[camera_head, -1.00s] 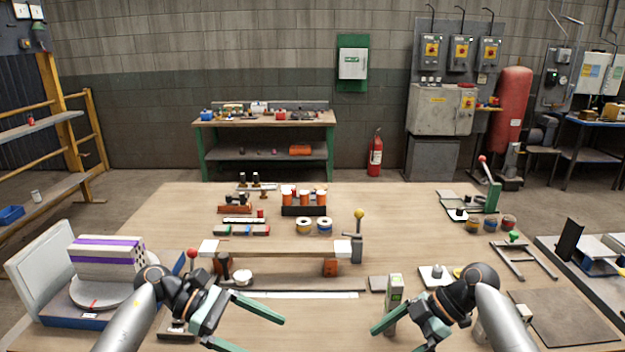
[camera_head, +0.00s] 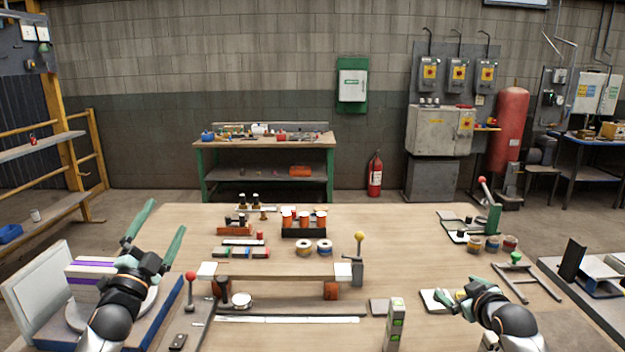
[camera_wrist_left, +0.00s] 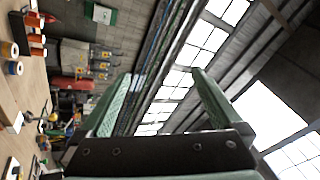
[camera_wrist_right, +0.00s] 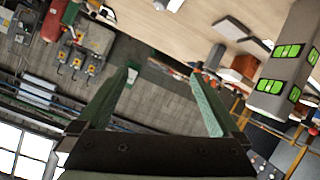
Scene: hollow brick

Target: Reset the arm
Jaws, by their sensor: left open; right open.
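My left gripper (camera_head: 158,232) is open and empty at the left of the table, with its green fingers pointing up and away. It is raised in front of the white block with purple stripes (camera_head: 88,268), partly hiding it. In the left wrist view its two fingers (camera_wrist_left: 150,95) stand apart with nothing between them. My right gripper (camera_head: 452,300) is low over the right part of the table, near a small pale plate (camera_head: 432,303). In the right wrist view its fingers (camera_wrist_right: 165,95) are wide apart and empty.
A grey post with green labels (camera_head: 394,325) stands left of my right gripper and close in its wrist view (camera_wrist_right: 285,65). A yellow-knobbed lever (camera_head: 359,262), a red-knobbed lever (camera_head: 190,290) and orange canisters (camera_head: 304,220) stand on the table.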

